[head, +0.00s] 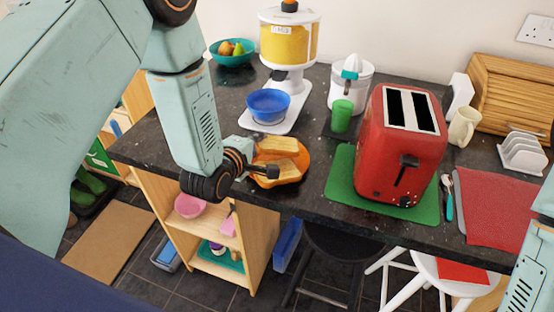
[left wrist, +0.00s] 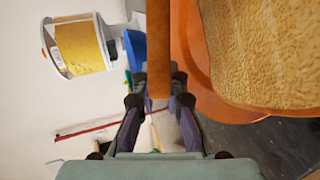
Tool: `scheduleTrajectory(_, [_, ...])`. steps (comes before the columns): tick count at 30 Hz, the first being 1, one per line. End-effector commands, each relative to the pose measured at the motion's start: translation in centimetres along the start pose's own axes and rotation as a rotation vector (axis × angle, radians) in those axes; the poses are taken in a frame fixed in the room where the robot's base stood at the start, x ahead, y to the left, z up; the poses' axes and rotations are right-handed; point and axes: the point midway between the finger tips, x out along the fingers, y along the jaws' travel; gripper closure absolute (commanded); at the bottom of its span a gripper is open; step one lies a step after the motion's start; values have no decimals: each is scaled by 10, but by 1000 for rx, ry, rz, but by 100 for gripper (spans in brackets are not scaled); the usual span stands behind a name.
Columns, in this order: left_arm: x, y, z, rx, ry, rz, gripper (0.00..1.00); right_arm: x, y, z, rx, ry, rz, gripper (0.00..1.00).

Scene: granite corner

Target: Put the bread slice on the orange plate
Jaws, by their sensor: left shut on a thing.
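My left gripper (head: 262,164) is at the left side of the orange plate (head: 301,158), near the counter's front edge. In the left wrist view the gripper (left wrist: 158,95) is shut on a bread slice (left wrist: 158,45), seen edge-on as a brown strip of crust. Beside it in that view lie the orange plate (left wrist: 203,85) and a large tan piece of bread (left wrist: 265,50) against it. In the head view two tan bread pieces show at the plate, the farther one (head: 278,144) clearest. I cannot tell there which is held. My right gripper is out of view.
A red toaster (head: 385,160) on a green mat (head: 345,190) stands right of the plate. A blue bowl (head: 268,105) sits under a cereal dispenser (head: 290,40) behind it. A green cup (head: 341,116) and a white juicer (head: 350,85) stand close by.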

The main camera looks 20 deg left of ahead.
Motion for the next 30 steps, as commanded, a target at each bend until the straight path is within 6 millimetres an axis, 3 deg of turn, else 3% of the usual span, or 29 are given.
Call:
scheduleTrajectory(1, [0, 1, 0, 0, 0, 0, 100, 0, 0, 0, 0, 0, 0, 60])
scheduleTrajectory(2, [0, 0, 0, 0, 0, 0, 87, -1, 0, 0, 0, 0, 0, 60])
scheduleTrajectory(7, [0, 0, 0, 0, 0, 0, 74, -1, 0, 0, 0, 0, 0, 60])
scheduleTrajectory(17, [-4, 0, 0, 0, 0, -2, 74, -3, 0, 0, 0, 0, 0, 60])
scheduleTrajectory(30, [-49, 1, 0, -1, 1, -4, 74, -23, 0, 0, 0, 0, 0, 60])
